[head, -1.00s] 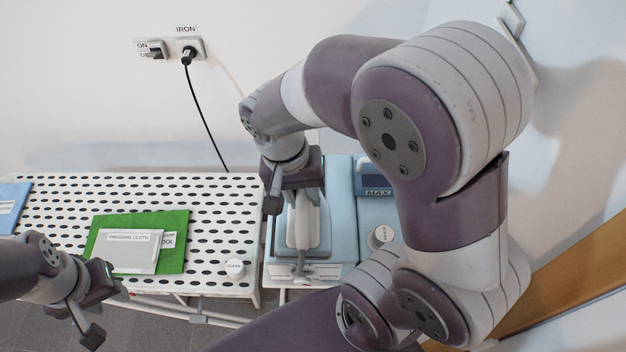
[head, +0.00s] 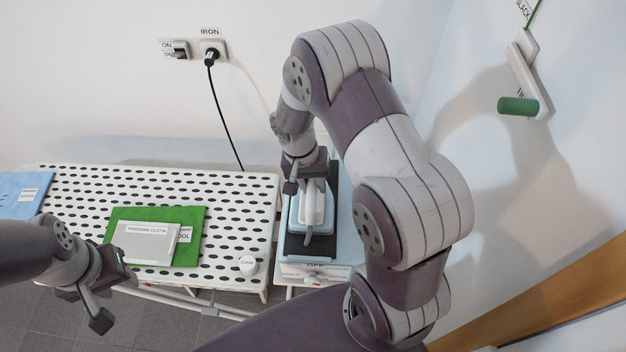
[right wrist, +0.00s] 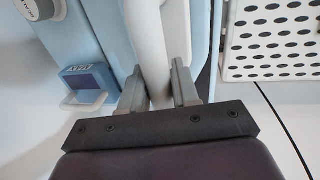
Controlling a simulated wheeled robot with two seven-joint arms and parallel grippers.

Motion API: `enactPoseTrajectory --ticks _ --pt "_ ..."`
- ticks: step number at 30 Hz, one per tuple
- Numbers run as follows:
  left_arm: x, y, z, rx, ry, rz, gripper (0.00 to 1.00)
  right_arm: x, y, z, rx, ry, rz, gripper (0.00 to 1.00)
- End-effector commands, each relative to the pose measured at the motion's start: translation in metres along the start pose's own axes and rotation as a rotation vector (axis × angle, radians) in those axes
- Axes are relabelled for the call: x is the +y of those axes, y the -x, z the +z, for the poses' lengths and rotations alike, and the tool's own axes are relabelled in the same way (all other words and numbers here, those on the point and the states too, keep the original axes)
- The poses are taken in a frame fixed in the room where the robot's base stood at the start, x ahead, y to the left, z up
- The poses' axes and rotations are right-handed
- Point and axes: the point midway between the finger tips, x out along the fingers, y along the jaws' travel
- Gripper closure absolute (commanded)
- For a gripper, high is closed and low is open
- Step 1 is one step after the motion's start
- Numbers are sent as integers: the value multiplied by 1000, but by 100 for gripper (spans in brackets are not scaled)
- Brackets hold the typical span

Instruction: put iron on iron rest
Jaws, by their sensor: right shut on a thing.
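The iron (head: 312,212) is light blue and white. In the head view it is over the iron rest, a black plate (head: 293,247) on a light blue base (head: 345,235). Whether it touches the plate I cannot tell. My right gripper (head: 303,182) is shut on the iron's white handle. In the right wrist view, the handle (right wrist: 152,55) lies between the two fingers of that gripper (right wrist: 158,90). My left gripper (head: 115,292) is open and empty, in front of the ironing board at lower left.
The perforated white ironing board (head: 228,215) stands left of the base. On it lie a green cloth (head: 190,245), a pressing cloth packet (head: 145,243) and a white cap (head: 247,264). A black cord (head: 222,120) runs from the wall socket. A green-ended holder (head: 518,106) is on the right wall.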

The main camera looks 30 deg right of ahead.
Motion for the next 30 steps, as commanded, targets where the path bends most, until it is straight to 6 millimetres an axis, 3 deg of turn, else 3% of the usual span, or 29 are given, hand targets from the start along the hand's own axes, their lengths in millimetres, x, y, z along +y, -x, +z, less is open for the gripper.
enactPoseTrajectory --ticks 6,7,9,20,23,30 --pt "0 -3 0 0 0 0 60 -1 -2 0 2 0 0 98" --pt "0 -3 0 0 0 0 60 0 -3 0 0 0 0 67" --pt "0 -2 0 0 0 0 60 0 -2 0 0 0 0 44" --pt "0 -2 0 0 0 0 60 0 4 0 2 0 0 44" --pt "0 -9 1 0 0 0 60 -1 23 -1 6 0 -3 44" --pt "0 -23 3 0 0 0 60 -1 86 -1 5 0 -2 44"
